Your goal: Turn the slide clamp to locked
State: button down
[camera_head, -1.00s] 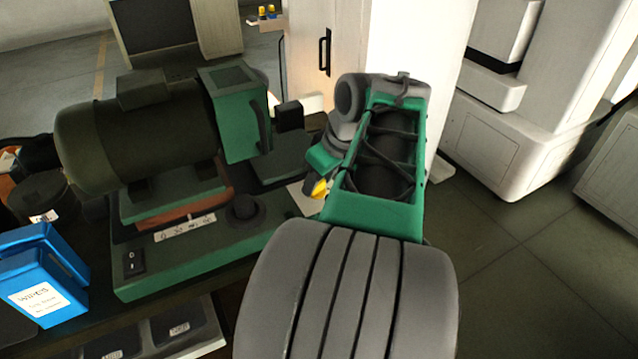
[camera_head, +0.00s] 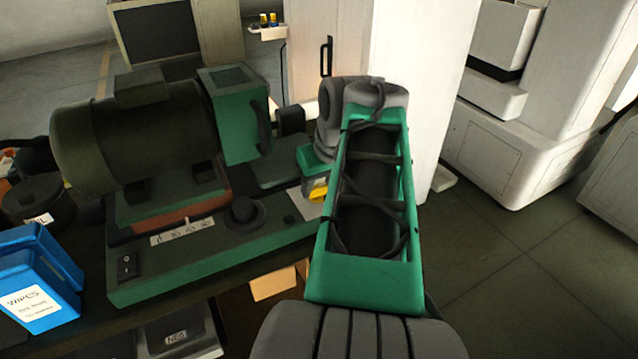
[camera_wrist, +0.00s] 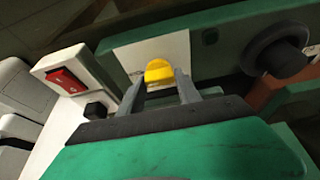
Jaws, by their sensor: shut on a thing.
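The slide clamp shows as a yellow knob (camera_wrist: 159,72) in front of a pale label plate (camera_wrist: 140,50) on the green machine base. My gripper (camera_wrist: 160,82) is shut on the yellow knob, with one grey finger on each side of it. In the head view the yellow knob (camera_head: 318,190) shows just left of my green arm link, partly covered by my wrist. The plate's markings are mostly hidden or too small to read, so I cannot tell which position the clamp points to.
The green machine (camera_head: 200,255) carries a dark motor (camera_head: 140,140), a black dial (camera_head: 243,213) and a rocker switch (camera_head: 126,266). A blue wipes box (camera_head: 40,280) stands at the left. A red switch (camera_wrist: 68,80) on a white housing is left of my gripper. Floor at the right is clear.

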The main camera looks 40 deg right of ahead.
jog(key=c, duration=0.8)
grip_release()
jog(key=shift+c, duration=0.2)
jog(key=d+p+v, duration=0.1)
jog(key=p+v, duration=0.1)
jog(key=v, duration=0.5)
jog(key=shift+a+r, duration=0.4)
jog(key=shift+a, duration=0.15)
jog(key=shift+s, duration=0.1)
